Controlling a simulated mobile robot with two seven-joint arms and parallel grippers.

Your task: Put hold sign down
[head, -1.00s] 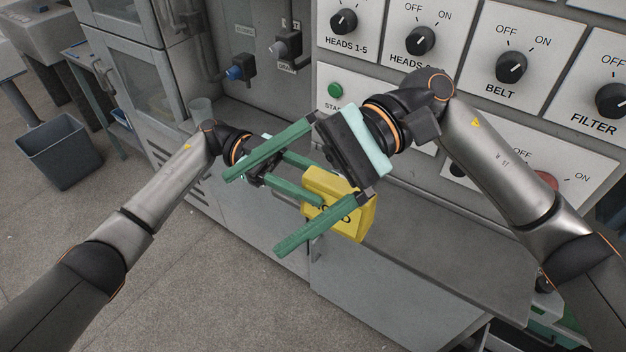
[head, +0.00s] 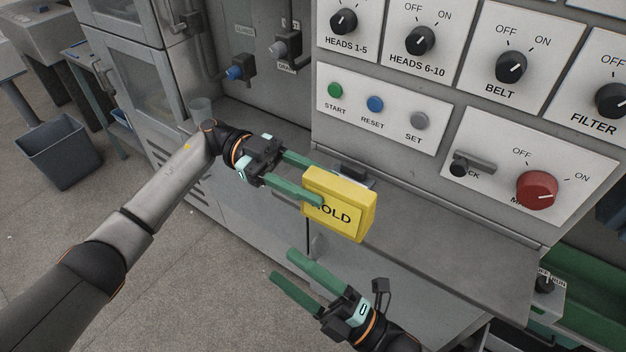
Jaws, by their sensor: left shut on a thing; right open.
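The hold sign (head: 350,218) is a yellow block with black lettering, partly covered by a green finger at its left side. My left gripper (head: 317,182) comes in from the left and is shut on the sign, one finger across its front. The sign is tilted and sits in front of the grey ledge (head: 440,250); I cannot tell whether it touches anything besides the gripper. My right gripper (head: 281,268) is open and empty at the bottom, below the sign, its green fingers pointing up and left.
The control panel behind has START (head: 335,90), RESET (head: 375,104) and SET (head: 420,121) buttons, a red knob (head: 537,189) and a grey lever (head: 474,162). The ledge right of the sign is bare.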

